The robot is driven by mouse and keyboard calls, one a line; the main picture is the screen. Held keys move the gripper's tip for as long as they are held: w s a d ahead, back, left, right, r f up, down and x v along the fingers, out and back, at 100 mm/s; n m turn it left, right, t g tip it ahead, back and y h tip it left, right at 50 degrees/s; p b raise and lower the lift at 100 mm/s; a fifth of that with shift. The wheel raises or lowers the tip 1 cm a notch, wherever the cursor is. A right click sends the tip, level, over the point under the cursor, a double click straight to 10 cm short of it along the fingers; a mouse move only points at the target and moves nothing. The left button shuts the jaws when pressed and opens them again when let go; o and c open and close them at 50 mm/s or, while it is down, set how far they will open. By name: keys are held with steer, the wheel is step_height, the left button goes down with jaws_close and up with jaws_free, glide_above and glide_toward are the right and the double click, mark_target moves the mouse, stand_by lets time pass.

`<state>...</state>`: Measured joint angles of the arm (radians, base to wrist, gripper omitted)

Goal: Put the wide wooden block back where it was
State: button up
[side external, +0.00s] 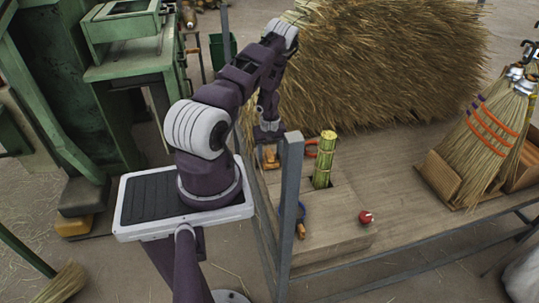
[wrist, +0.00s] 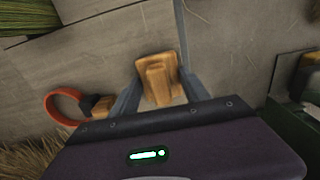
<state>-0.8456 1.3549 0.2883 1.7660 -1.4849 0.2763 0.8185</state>
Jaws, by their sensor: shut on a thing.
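The wooden block (wrist: 157,72) is small, light brown and stepped in shape. In the wrist view it sits between the two fingers of my gripper (wrist: 160,82), which is shut on it. In the side view my gripper (side external: 269,143) is low at the left end of the table, behind the grey post, and the block (side external: 270,157) shows as a small orange-brown piece at the fingers. I cannot tell whether the block touches the tabletop.
A red-orange loop (wrist: 62,104) with a wooden handle lies beside the gripper. A green stalk bundle (side external: 324,160) stands upright nearby. A grey post (side external: 290,215) rises at the table's edge. A red ball (side external: 365,217), a straw heap (side external: 385,60) and brooms (side external: 490,135) are farther right.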

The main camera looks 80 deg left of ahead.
steer(key=o, duration=1.2)
steer(key=shift+f, duration=0.1)
